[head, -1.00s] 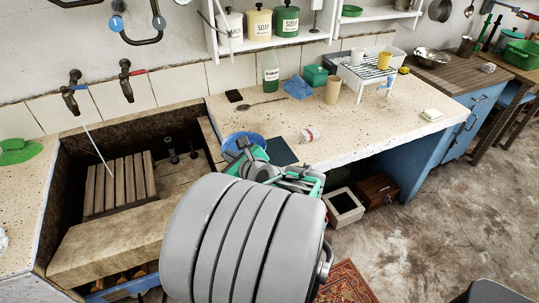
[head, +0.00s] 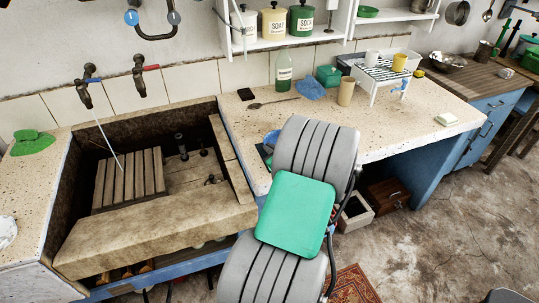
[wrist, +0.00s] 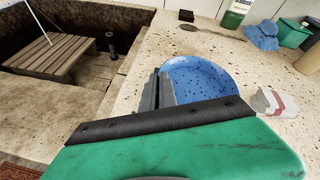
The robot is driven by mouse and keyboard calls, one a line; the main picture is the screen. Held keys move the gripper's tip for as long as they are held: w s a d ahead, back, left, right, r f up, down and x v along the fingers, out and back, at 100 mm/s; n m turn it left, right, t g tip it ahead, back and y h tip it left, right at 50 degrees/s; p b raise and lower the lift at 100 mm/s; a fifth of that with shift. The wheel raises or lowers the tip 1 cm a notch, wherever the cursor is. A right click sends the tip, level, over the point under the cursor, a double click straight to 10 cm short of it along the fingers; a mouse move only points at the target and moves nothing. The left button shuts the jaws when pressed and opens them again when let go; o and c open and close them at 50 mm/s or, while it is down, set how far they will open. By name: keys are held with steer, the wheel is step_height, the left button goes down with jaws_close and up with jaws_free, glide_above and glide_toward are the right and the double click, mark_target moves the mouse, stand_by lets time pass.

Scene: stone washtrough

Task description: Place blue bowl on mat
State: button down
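The blue bowl (wrist: 205,78) shows in the wrist view, open side up, with dark spots inside. My gripper (wrist: 163,86) is at its left rim, the two grey fingers close together and apparently pinching the rim. In the head view only a sliver of the bowl (head: 272,136) shows beside my arm, which covers the rest. I cannot tell whether the bowl touches the surface below.
A white and red container (wrist: 272,103) lies close to the right of the bowl. The stone trough (head: 150,235) is to the left. A beige cup (head: 346,92), a dish rack (head: 385,72) and a bottle (head: 286,70) stand farther back.

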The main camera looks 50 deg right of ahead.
steer(key=shift+f, duration=1.3)
steer(key=c, duration=1.7)
jaws_free()
